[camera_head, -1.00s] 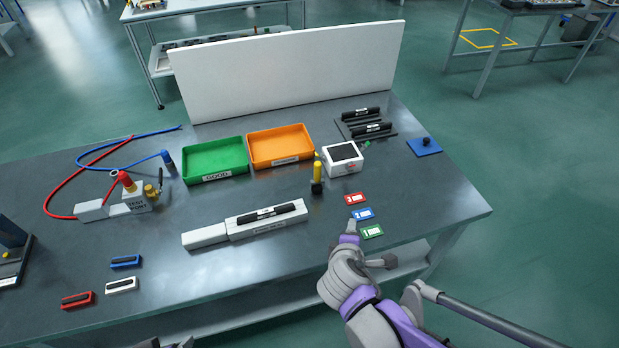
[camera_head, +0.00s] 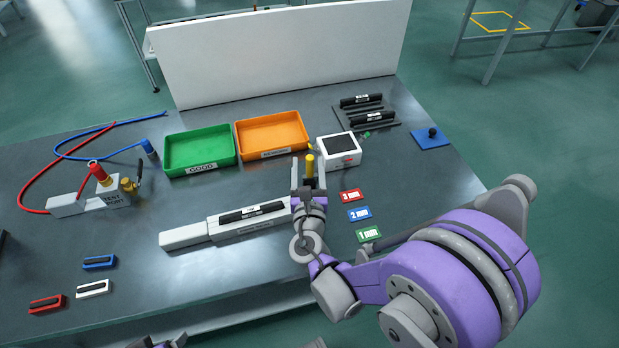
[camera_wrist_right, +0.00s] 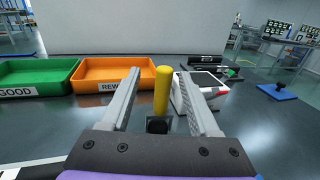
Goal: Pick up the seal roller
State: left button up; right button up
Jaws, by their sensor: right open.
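The seal roller appears to be the upright tool with a yellow handle (camera_head: 310,164) and a dark base, standing on the table in front of the white box. In the right wrist view its yellow handle (camera_wrist_right: 162,92) stands upright between the two fingers, with its dark block (camera_wrist_right: 157,125) below. My right gripper (camera_head: 308,170) is open around the handle in the head view; its fingers (camera_wrist_right: 158,80) show a gap on both sides of it. Contact is not visible.
A white box with a dark top (camera_head: 338,150) stands close at the right. Green (camera_head: 199,170) and orange (camera_head: 272,153) trays lie behind. A long white fixture (camera_head: 185,237) holding a black bar lies left of my right gripper. Coloured thickness tags (camera_head: 359,213) lie to the right.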

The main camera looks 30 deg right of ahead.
aim_at(310, 156)
jog(key=shift+p+x, duration=0.3)
jog(key=shift+x, duration=2.5)
jog(key=shift+s+d+r, duration=0.15)
jog(key=shift+s+r, duration=0.05)
grip_shut()
